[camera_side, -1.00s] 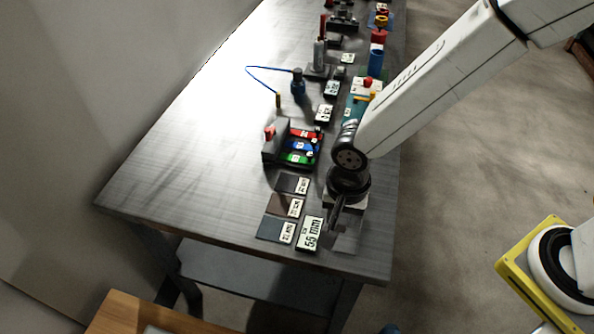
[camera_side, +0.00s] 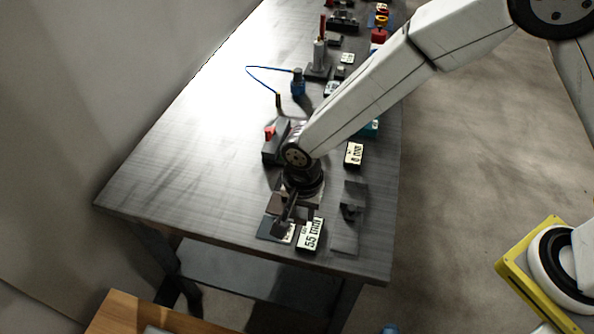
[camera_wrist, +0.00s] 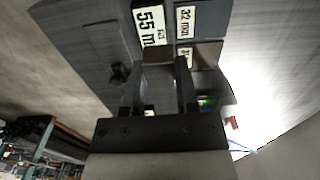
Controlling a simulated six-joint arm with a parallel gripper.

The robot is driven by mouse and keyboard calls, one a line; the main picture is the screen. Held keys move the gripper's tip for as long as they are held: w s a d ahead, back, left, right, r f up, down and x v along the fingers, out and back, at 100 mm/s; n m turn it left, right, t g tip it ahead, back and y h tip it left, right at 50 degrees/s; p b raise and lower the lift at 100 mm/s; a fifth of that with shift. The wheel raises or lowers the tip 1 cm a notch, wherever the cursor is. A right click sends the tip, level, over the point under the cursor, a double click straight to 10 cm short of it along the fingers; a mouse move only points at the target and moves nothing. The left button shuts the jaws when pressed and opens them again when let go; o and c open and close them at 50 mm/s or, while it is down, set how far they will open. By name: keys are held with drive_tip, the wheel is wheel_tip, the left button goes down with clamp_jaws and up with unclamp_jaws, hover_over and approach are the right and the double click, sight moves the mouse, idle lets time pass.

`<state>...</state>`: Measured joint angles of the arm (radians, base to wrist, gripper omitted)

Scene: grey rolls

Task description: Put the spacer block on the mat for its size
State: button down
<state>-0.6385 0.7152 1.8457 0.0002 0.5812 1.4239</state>
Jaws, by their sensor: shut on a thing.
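My gripper (camera_side: 284,222) is shut on the spacer block (camera_side: 280,230), a small dark block, and holds it over the near end of the mats. The farthest mat is hidden by my arm. I cannot tell whether the block touches a mat.
A display (camera_side: 310,236) reading 55 mm stands right of the mats. A dark fixture (camera_side: 352,202) and a flat grey plate (camera_side: 345,243) are farther right. A grey holder with a red part (camera_side: 270,133) is behind my gripper. The table's left side is bare.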

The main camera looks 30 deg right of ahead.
drive_tip(key=shift+w+a+f, duration=0.5)
drive_tip(key=shift+w+f, duration=0.4)
drive_tip(key=shift+f, duration=0.1)
drive_tip(key=shift+w+a+f, duration=0.5)
drive_tip(key=shift+w+f, duration=0.35)
drive_tip(key=shift+f, duration=0.15)
drive_tip(key=shift+w+a+f, duration=0.5)
drive_tip(key=shift+w+f, duration=0.4)
drive_tip(key=shift+f, duration=0.1)
drive_tip(key=shift+w+a+f, duration=0.15)
drive_tip(key=shift+w+f, duration=0.05)
drive_tip(key=shift+f, duration=1.6)
drive_tip(key=shift+f, duration=0.2)
drive_tip(key=shift+c, duration=1.8)
unclamp_jaws()
drive_tip(key=shift+r, duration=0.2)
wheel_tip(320, 180, up, 12)
